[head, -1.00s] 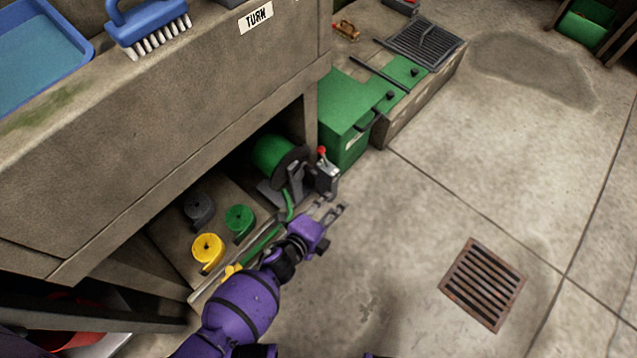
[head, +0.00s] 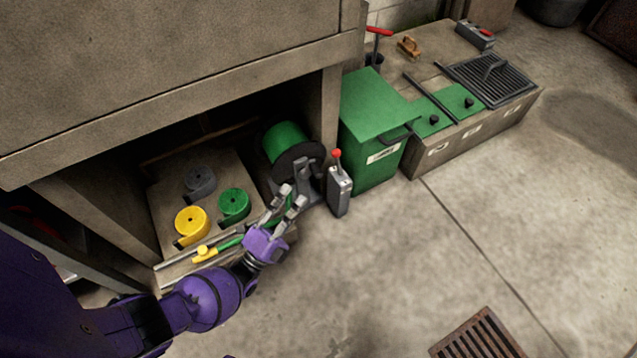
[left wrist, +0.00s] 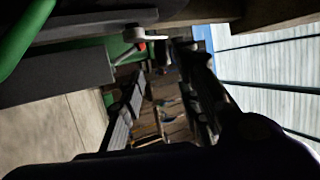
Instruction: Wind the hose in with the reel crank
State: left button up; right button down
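The hose reel, with a green drum (head: 285,142) and a dark round flange (head: 306,160), stands under the concrete counter. A grey bracket or crank part (head: 302,180) shows at its front. A grey upright box (head: 340,190) with a red-knobbed lever (head: 337,154) stands just right of it. A red knob also shows in the left wrist view (left wrist: 141,46). Green hose (head: 230,243) with a yellow nozzle (head: 204,253) lies along the shelf edge, partly behind my gripper. My left gripper (head: 293,196) is open and looks empty, in front of the reel. My right gripper is not in view.
Rolled grey (head: 200,183), green (head: 234,204) and yellow (head: 191,222) straps lie on the low shelf. A green bin (head: 372,130) stands right of the reel. The counter front (head: 170,80) overhangs the reel. The floor at right is clear around a rusty drain grate (head: 480,335).

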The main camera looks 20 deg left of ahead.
aim_at(314, 175)
pick_arm(q)
jog(key=b+x, duration=0.1)
jog(key=x, duration=0.6)
jog(key=shift+w+r, duration=0.15)
jog(key=shift+w, duration=0.1)
grip_shut()
